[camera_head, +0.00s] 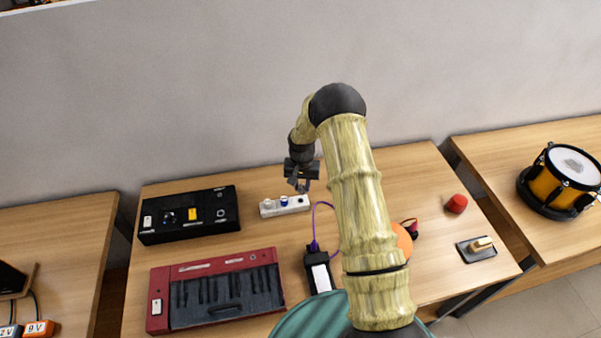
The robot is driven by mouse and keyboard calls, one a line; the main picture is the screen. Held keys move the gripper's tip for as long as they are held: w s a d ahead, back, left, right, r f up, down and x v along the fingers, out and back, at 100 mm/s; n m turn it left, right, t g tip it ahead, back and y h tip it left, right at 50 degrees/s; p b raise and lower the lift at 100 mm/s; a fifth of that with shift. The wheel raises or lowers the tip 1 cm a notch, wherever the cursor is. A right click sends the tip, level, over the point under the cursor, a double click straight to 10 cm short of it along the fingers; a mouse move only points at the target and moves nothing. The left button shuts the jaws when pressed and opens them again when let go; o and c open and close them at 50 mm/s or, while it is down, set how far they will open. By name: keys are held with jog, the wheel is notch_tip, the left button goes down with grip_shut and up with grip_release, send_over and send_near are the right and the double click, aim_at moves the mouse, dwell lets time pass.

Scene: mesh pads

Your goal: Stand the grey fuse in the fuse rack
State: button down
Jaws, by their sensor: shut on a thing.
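The fuse rack (290,208) is a small white block near the back middle of the table. A whitish fuse and a blue-topped fuse stand in its left and middle parts. My gripper (303,183) points down above the right end of the rack. It is shut on a small grey piece, which looks like the grey fuse (303,188); the fingers hide much of it. The piece appears above the rack, but I cannot tell whether its lower end touches it.
A black panel box (190,228) and a red keyboard-like unit (170,287) lie to the left. A black device (318,272) with a purple cable stands in front. A red knob (456,203) and a dark plate (468,250) lie right. My arm covers the table's middle.

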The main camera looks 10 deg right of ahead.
aim_at(301, 194)
jog(key=shift+w+r+m, duration=0.3)
jog(key=shift+w+r, duration=0.3)
jog(key=shift+w, duration=0.3)
jog(key=shift+f+b, duration=2.2)
jog(key=shift+f, duration=0.7)
jog(key=shift+a+f+b, duration=0.1)
jog(key=shift+f+b, duration=1.35)
jog(key=shift+b, duration=0.15)
jog(key=c, duration=1.1)
grip_release()
jog(key=shift+r, duration=0.1)
notch_tip(301, 194, up, 17)
jog(key=b, duration=0.3)
jog(key=shift+r+b, duration=0.15)
jog(key=shift+b, duration=0.15)
